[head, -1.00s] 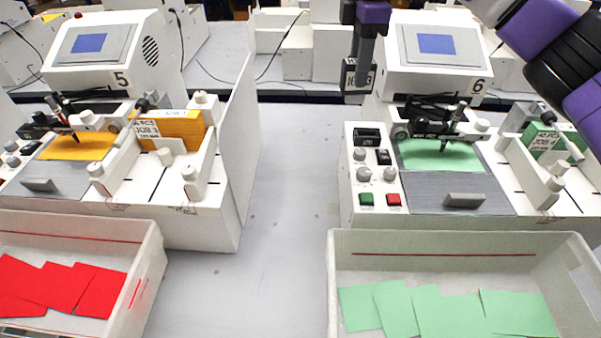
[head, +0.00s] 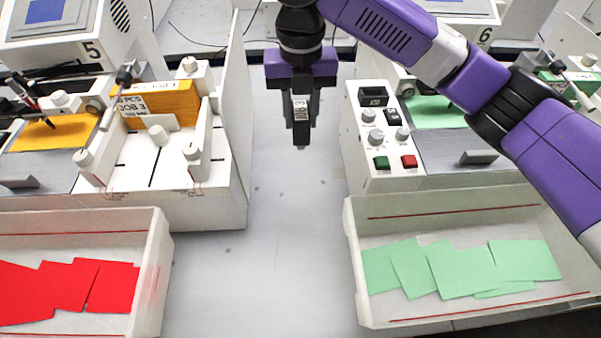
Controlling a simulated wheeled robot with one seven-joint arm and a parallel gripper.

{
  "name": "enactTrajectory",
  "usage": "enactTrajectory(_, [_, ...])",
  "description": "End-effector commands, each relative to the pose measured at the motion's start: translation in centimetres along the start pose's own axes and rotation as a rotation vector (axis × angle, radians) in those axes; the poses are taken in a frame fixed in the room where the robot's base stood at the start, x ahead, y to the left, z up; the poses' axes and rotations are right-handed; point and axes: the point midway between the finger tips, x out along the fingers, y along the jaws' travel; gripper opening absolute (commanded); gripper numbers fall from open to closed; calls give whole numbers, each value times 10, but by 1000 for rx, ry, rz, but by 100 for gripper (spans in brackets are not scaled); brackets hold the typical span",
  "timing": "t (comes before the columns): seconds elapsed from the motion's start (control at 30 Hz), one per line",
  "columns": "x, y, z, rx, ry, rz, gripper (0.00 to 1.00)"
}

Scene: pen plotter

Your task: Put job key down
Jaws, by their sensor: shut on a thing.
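My gripper (head: 301,112) points down over the strip of bench between the two plotters. The key's sides are partly hidden by the fingers.
Plotter 5 (head: 172,205) with orange cards stands left. Plotter 6's control panel (head: 375,160) with knobs, a dark slot (head: 373,96) and green and red buttons is right. Trays of red cards (head: 155,270) and green cards (head: 355,270) stand in front. The bench between is clear.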

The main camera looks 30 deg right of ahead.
Motion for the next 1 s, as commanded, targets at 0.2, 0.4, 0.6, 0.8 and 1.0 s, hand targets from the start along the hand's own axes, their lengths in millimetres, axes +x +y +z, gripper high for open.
enactTrajectory(0.2, [51,-1,-1,2,5,-1,0])
enactTrajectory(0.4, [99,-1,-1,3,5,-1,0])
enactTrajectory(0.6, [136,-1,-1,3,3,-2,0])
enactTrajectory(0.8, [148,0,0,2,2,0,0])
enactTrajectory(1.0, [172,0,-1,4,3,-2,0])
